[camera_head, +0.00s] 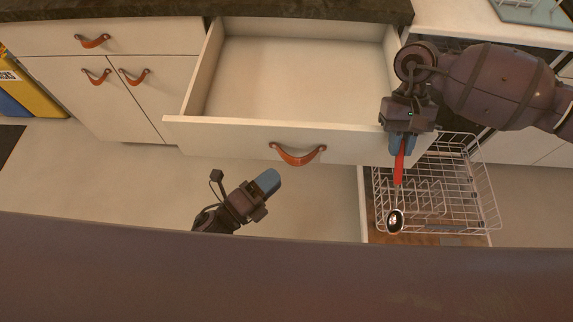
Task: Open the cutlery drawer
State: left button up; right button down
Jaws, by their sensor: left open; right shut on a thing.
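The cutlery drawer (300,80) is pulled well out from the cabinet, and its inside looks empty. Its front has a curved orange-brown leather pull (298,155). My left gripper (268,183), with blue fingers, is open below and left of the pull, apart from it. My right gripper (402,145) is at the drawer's right front corner in the picture. It is shut on the red handle of a spoon (396,200), whose metal bowl hangs downward over the dish rack.
A pulled-out white wire dish rack (480,185) is below my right gripper. Closed cabinet doors (120,90) and another closed drawer (92,41) with leather pulls are at the left. A dark countertop (310,9) runs behind.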

pick_arm(q)
jog(key=shift+v, duration=2.55)
pick_arm(e)
jog(key=shift+f, duration=0.15)
pick_arm(q)
jog(key=shift+w, duration=0.1)
